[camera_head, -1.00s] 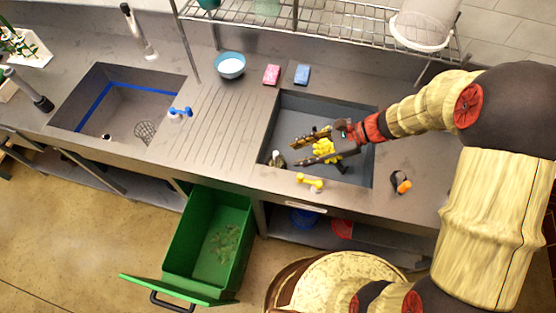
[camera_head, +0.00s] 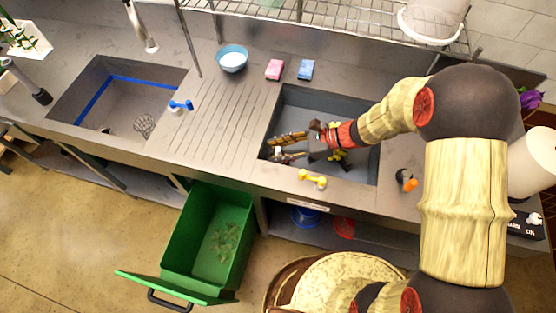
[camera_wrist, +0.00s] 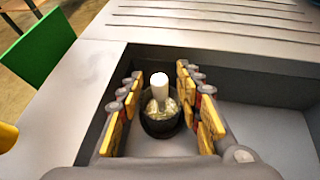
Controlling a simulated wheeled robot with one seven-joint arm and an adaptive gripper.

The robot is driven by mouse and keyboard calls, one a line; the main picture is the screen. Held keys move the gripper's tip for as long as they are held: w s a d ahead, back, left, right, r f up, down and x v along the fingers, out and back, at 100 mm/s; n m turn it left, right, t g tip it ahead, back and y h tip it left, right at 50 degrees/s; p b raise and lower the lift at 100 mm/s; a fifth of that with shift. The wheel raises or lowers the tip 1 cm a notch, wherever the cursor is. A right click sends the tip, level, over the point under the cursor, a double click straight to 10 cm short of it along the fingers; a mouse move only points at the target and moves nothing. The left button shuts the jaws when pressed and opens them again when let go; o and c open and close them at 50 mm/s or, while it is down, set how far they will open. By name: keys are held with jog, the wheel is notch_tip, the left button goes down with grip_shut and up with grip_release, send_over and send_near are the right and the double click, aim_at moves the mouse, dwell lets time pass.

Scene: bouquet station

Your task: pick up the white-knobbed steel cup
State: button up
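The white-knobbed steel cup (camera_wrist: 160,100) stands in the right-hand sink, near its left wall. In the wrist view its white knob points up, and a dark round part surrounds its lower end; I cannot tell if that is part of the cup. My gripper (camera_wrist: 158,98) is open, with one finger on each side of the cup and gaps between. In the head view, my gripper (camera_head: 276,146) reaches low into the sink, and the cup (camera_head: 278,151) shows small by the fingertips, partly hidden.
The sink walls (camera_head: 327,96) are close around my gripper. A yellow-handled tap (camera_head: 312,179) stands on the front rim. A yellow item (camera_head: 338,155) lies behind my gripper, mostly hidden.

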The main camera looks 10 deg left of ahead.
jog(key=c, duration=0.3)
grip_shut()
dwell(0.6)
